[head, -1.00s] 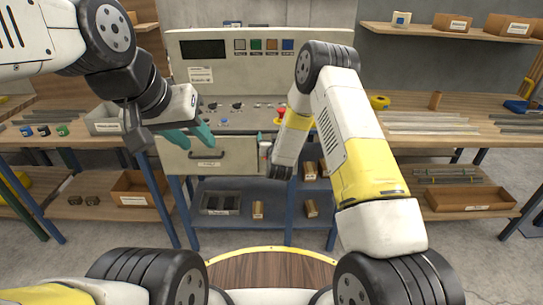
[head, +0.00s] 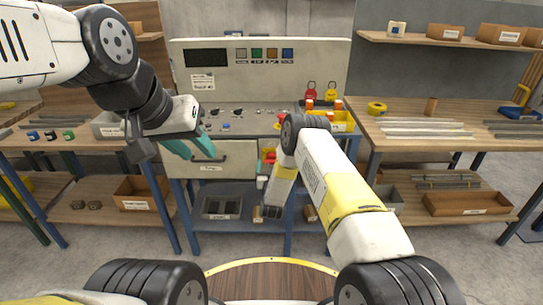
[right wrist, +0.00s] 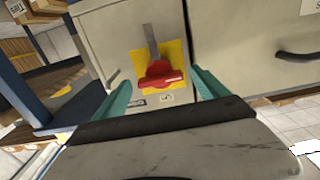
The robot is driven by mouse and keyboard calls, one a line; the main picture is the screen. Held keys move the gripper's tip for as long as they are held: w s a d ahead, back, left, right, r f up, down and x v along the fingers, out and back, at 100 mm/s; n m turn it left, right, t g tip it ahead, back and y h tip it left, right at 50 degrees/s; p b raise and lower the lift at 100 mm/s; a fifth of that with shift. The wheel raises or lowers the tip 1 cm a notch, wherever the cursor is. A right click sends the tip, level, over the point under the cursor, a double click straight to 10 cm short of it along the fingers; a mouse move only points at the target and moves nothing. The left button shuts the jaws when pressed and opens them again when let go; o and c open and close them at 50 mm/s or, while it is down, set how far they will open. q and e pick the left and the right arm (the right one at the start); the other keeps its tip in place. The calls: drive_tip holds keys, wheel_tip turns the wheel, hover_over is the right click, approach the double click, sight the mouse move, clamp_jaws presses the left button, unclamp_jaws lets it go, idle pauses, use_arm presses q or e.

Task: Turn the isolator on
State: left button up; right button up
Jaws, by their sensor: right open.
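The isolator is a red rotary handle (right wrist: 160,76) on a yellow plate (right wrist: 174,52), on the front of a pale grey box. A grey bar rises above the handle in the right wrist view. In the head view the red of the isolator (head: 268,157) shows at the bench front, partly hidden by my right arm. My right gripper (right wrist: 162,79) is open, its teal fingers on either side of the handle; contact cannot be told.
Side benches (head: 440,110) hold metal strips and boxes.

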drive_tip(key=shift+w, duration=0.35)
clamp_jaws()
drive_tip(key=shift+m, duration=8.9)
